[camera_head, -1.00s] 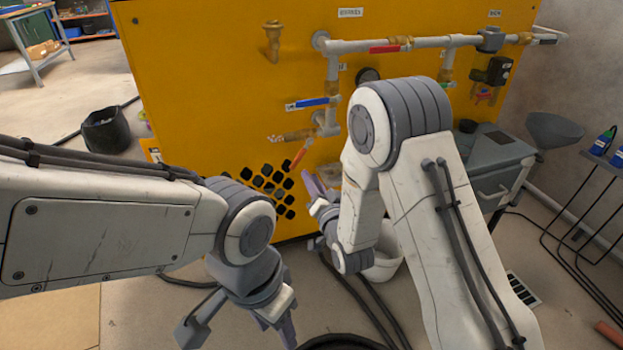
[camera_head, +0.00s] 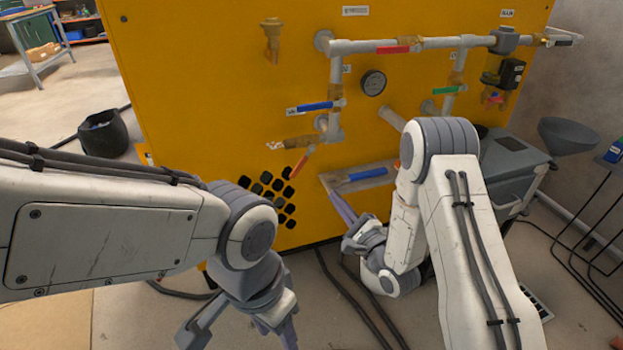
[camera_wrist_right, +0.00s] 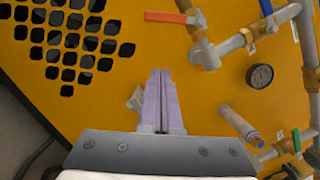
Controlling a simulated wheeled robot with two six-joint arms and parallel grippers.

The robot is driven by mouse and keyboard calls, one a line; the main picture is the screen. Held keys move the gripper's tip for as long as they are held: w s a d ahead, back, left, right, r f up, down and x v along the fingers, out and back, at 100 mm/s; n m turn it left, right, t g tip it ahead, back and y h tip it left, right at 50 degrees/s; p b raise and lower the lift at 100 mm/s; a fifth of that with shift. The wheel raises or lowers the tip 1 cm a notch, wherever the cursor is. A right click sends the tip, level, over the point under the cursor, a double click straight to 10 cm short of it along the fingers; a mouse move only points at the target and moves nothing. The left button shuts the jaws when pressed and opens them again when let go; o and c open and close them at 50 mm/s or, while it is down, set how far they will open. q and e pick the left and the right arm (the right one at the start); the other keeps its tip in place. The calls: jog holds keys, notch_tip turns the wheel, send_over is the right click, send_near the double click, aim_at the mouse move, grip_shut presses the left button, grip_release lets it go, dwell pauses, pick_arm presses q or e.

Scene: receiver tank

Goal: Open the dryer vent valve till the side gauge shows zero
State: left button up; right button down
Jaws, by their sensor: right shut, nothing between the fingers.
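The yellow panel (camera_head: 220,90) carries pipes and several lever valves; labels are too small to read, so I cannot tell which is the dryer vent. A round gauge (camera_head: 373,83) is on the panel and in the right wrist view (camera_wrist_right: 262,76); its reading is illegible. An orange lever (camera_head: 301,163) hangs left of centre, also in the wrist view (camera_wrist_right: 170,17). A blue lever (camera_head: 315,106) is above it, a green lever (camera_head: 446,90) at right. My right gripper (camera_head: 337,196) is shut and empty before the lower panel, below the orange lever. My left gripper (camera_head: 240,338) is open, low in front.
A red lever (camera_head: 393,49) is on the top pipe. A lower blue handle (camera_head: 367,173) is on a grey ledge. A grey pipe stub (camera_head: 392,117) projects from the panel. A grey cabinet (camera_head: 510,165) and funnel (camera_head: 568,135) stand at right. Hoses lie on the floor.

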aim_at(303, 162)
pick_arm(q)
notch_tip(303, 162, down, 3)
jog(key=b, duration=0.2)
jog(key=shift+f+b, duration=0.1)
jog(key=shift+b, duration=0.3)
pick_arm(e)
jog(key=w+a+r, duration=0.3)
jog(key=w+a, duration=0.2)
jog(key=a, duration=0.1)
jog(key=shift+w+a+r, duration=0.15)
jog(key=shift+a, duration=0.2)
